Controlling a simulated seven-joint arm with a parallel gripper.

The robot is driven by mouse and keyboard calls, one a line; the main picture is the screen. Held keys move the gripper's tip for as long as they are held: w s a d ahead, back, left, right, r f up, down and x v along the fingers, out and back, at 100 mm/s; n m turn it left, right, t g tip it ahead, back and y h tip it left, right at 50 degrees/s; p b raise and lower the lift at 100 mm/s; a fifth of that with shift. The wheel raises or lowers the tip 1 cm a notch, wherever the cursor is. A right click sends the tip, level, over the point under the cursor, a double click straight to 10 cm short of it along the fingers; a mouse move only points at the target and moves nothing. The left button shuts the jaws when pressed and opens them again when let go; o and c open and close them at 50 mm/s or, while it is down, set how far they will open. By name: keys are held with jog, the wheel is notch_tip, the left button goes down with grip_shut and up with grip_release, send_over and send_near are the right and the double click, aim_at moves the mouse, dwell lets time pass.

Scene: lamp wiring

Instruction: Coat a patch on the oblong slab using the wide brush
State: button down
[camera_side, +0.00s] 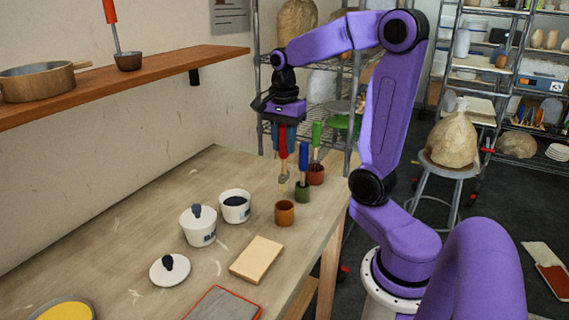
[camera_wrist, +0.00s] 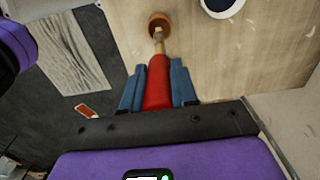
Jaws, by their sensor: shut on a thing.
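My gripper (camera_side: 283,146) is shut on the red handle of a brush (camera_side: 283,166), held above the table's far right part with its pale head hanging down. In the wrist view my blue fingers (camera_wrist: 157,88) flank the red handle (camera_wrist: 157,75); the head's exact width is hard to tell. The oblong tan slab (camera_side: 257,260) lies flat on the table, well in front of the gripper. A white pot with dark liquid (camera_side: 235,203) stands open behind the slab. A white pot (camera_side: 198,228) with a dark top piece stands beside it.
An orange-brown cup (camera_side: 285,213) stands nearby. A green cup (camera_side: 302,191) holds a blue-handled tool, and a red cup (camera_side: 316,174) a green-handled one. A white lid (camera_side: 170,270), a red-edged grey mat (camera_side: 225,306) and a yellow dish (camera_side: 64,311) lie nearer the front.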

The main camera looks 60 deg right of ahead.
jog(key=w+a+r, duration=0.1)
jog(key=w+a, duration=0.1)
jog(key=w, duration=0.5)
jog(key=w+a, duration=0.3)
jog(key=w, duration=0.3)
jog(key=shift+w+d+f, duration=0.1)
jog(key=shift+f, duration=1.4)
jog(key=shift+w+d+f, duration=0.1)
jog(key=shift+f, duration=2)
notch_tip(320, 180, up, 7)
dwell(0.4)
dwell(0.5)
